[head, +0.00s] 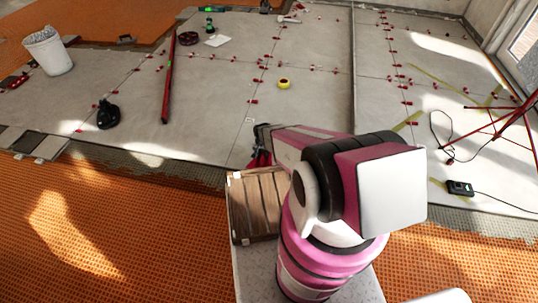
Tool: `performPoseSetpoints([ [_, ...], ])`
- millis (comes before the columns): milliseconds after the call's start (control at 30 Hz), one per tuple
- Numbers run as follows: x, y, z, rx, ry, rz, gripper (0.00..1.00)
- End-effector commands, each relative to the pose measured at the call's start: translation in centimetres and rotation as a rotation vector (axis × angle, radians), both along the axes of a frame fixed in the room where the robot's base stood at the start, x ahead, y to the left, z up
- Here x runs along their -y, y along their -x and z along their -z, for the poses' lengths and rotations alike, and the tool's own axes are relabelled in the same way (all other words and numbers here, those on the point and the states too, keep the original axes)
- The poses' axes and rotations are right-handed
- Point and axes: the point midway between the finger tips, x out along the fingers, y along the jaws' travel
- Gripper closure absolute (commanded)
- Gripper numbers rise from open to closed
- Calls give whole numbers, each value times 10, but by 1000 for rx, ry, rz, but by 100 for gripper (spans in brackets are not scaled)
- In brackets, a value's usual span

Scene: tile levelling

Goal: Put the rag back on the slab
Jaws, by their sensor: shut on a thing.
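My gripper (262,146) is in the middle of the head view, partly hidden by my own arm. It is above the far edge of a wooden crate, by the near edge of the grey tiled slab (215,120). A dark red bunched thing, which looks like the rag (260,159), hangs at its fingertips. The gripper is shut on it. Whether the rag touches the crate or the slab cannot be told.
The wooden crate (240,222) stands in front of the slab. Red clips dot the tile joints. A red tripod (510,115) is at right.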

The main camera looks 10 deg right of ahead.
Motion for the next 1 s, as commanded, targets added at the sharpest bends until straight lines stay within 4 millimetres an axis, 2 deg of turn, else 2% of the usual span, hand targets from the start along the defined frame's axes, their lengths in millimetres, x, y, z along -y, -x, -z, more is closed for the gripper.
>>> performPoseSetpoints([
  [33,7,-13,10,0,0,1,100],
  [100,15,-24,18,0,0,2,100],
  [400,46,-64,47,-1,0,-1,100],
  [667,52,-70,57,-1,0,-2,100],
  [900,52,-71,89,-2,0,-2,100],
  [1000,52,-70,93,-1,0,-2,100],
])
